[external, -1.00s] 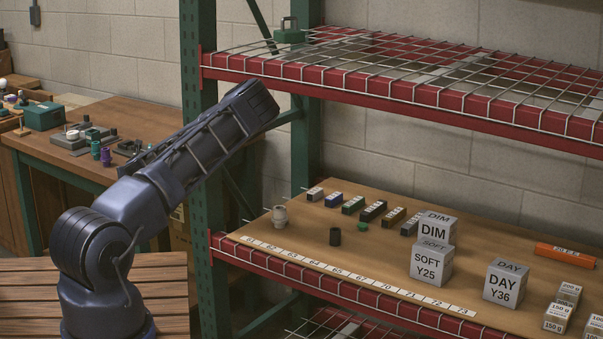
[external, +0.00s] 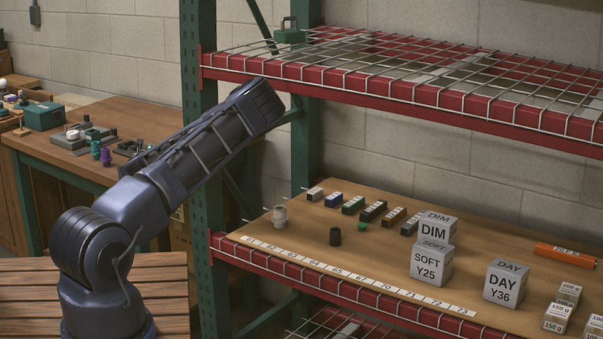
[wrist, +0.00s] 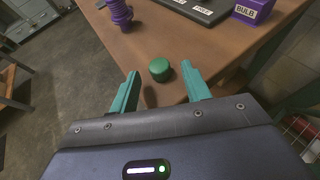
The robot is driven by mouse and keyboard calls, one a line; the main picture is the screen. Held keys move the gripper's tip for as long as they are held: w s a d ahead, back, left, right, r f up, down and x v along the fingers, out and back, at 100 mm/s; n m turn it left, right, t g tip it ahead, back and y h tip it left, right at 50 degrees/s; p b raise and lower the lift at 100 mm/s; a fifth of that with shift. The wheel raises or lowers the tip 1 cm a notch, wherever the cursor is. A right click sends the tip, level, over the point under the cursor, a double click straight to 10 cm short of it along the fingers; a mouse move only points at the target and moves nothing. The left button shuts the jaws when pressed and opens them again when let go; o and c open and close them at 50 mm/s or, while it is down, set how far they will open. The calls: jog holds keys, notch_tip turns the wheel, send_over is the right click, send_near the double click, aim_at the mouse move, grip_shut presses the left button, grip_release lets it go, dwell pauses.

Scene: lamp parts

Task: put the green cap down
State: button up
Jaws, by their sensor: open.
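The green cap (wrist: 160,71) is round and shows in the wrist view on the brown wooden surface, close to its edge. My gripper (wrist: 160,76) is open, with one teal finger on each side of the cap in the picture. A gap shows between the cap and each finger. In the external view my gripper is out of sight beyond the end of my forearm. A small green piece (external: 362,225) also lies on the shelf board there; I cannot tell if it is the same kind of cap.
In the wrist view a purple ribbed part (wrist: 120,14) stands left of the cap. A dark tray (wrist: 195,8) and a purple block marked BULB (wrist: 252,10) lie behind it. The external view shows a rack shelf (external: 250,222) with labelled blocks.

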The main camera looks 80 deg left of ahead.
jog(key=v, duration=1)
jog(key=shift+d+r, duration=0.1)
